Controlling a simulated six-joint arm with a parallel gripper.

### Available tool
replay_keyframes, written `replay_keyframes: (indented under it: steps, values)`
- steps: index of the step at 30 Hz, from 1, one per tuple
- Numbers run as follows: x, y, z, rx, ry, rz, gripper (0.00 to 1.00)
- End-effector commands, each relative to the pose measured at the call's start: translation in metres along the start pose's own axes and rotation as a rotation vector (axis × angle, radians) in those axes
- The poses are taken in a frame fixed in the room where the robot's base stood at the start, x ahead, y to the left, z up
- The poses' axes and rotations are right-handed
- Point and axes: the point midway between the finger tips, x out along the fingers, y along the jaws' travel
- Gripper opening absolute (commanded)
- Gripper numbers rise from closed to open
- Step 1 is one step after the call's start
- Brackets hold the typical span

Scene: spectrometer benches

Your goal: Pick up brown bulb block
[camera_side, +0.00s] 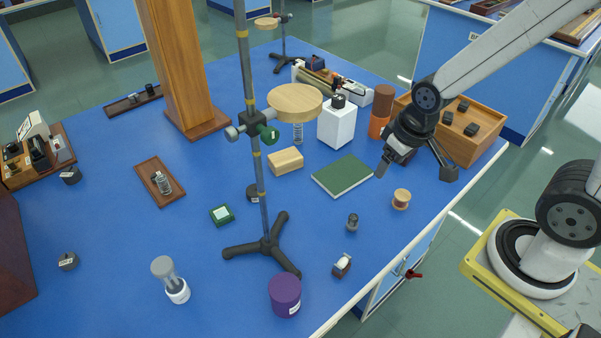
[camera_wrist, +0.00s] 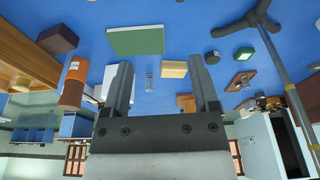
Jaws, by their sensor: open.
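The brown bulb block (camera_side: 342,266) looks like a small dark brown block with a pale, rounded piece on top. It stands near the front edge of the blue bench in the side view, right of the purple cylinder. I cannot make it out in the wrist view. My gripper (camera_side: 415,173) is open above the right part of the bench, up and to the right of the block and well apart from it. In the wrist view the two fingers of my gripper (camera_wrist: 160,68) are spread with nothing held between them.
A tall stand (camera_side: 262,190) with tripod feet rises left of the block. The purple cylinder (camera_side: 285,295), a small grey bulb-like piece (camera_side: 352,222) and a wooden spool (camera_side: 401,199) stand nearby. A green book (camera_side: 343,175) lies left of my gripper.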

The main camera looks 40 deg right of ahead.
Motion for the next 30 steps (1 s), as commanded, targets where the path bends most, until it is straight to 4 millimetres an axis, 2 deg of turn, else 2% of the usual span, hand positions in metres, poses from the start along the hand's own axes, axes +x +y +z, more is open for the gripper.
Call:
replay_keyframes:
  steps: [22,30]
  values:
    - [0.002,0.000,0.001,0.010,-0.010,-0.002,0.79]
    - [0.019,0.001,0.011,0.122,-0.134,-0.031,0.79]
